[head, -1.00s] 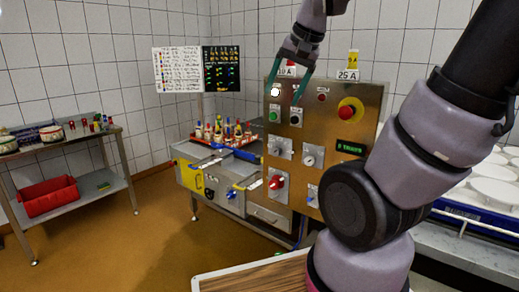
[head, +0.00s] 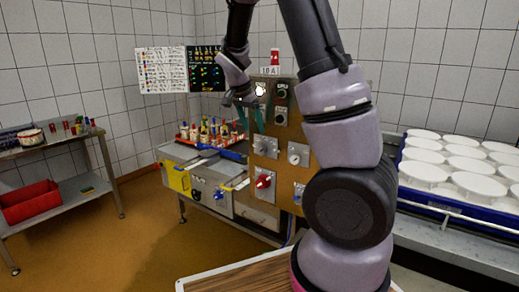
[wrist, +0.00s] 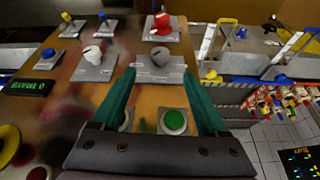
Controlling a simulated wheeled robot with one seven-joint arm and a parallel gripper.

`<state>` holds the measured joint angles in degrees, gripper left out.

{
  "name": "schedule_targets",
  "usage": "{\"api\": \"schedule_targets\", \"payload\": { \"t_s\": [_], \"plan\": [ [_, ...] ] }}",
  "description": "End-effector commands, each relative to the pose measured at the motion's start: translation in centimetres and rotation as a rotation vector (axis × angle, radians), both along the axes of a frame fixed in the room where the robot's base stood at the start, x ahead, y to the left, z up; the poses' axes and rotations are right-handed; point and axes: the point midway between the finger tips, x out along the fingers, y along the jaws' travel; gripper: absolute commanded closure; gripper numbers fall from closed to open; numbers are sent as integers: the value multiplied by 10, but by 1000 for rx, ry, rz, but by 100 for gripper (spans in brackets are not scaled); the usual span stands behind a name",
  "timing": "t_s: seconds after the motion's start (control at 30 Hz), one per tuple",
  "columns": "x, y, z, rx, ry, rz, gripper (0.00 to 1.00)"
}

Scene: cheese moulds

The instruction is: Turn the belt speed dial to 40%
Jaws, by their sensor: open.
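The control panel (head: 283,117) carries several knobs, and their labels are too small to read, so I cannot tell which is the belt speed dial. A grey knob (wrist: 160,57) on a square plate sits between and beyond my fingertips in the wrist view; it also shows in the head view (head: 264,146). A white-handled dial (wrist: 93,53) is beside it, also in the head view (head: 295,158). My gripper (head: 251,121) is open and empty, its teal fingers in front of the panel's upper left; it also shows in the wrist view (wrist: 159,75).
A red switch (wrist: 162,22) lies beyond the grey knob, and a green button (wrist: 175,122) is between my fingers. A green display (wrist: 25,87) is at the left. A table with white moulds (head: 462,158) stands right; a shelf with a red bin (head: 30,202) stands left.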

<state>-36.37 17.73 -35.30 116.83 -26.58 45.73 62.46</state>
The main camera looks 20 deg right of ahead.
Motion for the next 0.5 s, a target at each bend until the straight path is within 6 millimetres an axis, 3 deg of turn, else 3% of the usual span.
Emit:
{"api": "schedule_targets", "payload": {
  "t_s": [0.23, 0.5],
  "plan": [
    [7, -8, -22, -16, 1, -11, 24],
    [16, -26, -70, -15, 3, -10, 24]
  ]
}}
